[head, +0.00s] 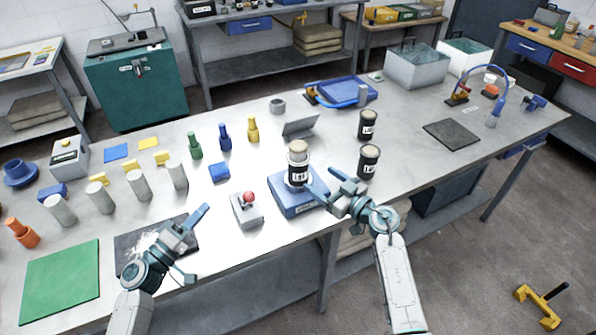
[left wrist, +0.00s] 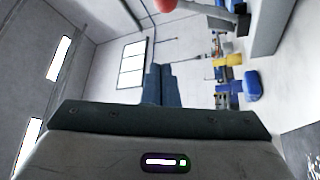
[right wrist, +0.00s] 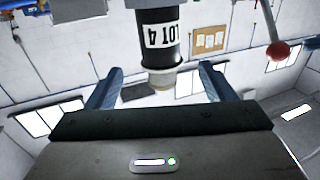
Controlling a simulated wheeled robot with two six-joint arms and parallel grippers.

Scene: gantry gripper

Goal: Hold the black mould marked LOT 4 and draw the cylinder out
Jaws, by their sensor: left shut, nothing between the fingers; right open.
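The black mould (head: 298,173) with a white label stands upright on a blue block (head: 295,201). In the right wrist view the black mould (right wrist: 158,45) appears upside down and its label reads LOT 4. A pale cylinder (head: 298,147) sticks out of its top. My right gripper (head: 321,174) is open just right of the mould. In the right wrist view its fingers (right wrist: 160,82) spread to either side of the mould's line, and contact cannot be told. My left gripper (head: 204,208) is shut and empty above the bench, left of the red-knobbed box.
Two more black moulds (head: 368,162) (head: 368,126) stand to the right. A grey box with a red knob (head: 247,209) is left of the blue block. Pale cylinders (head: 138,186) and coloured bottles (head: 225,137) stand at left. A grey angled plate (head: 300,124) is behind.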

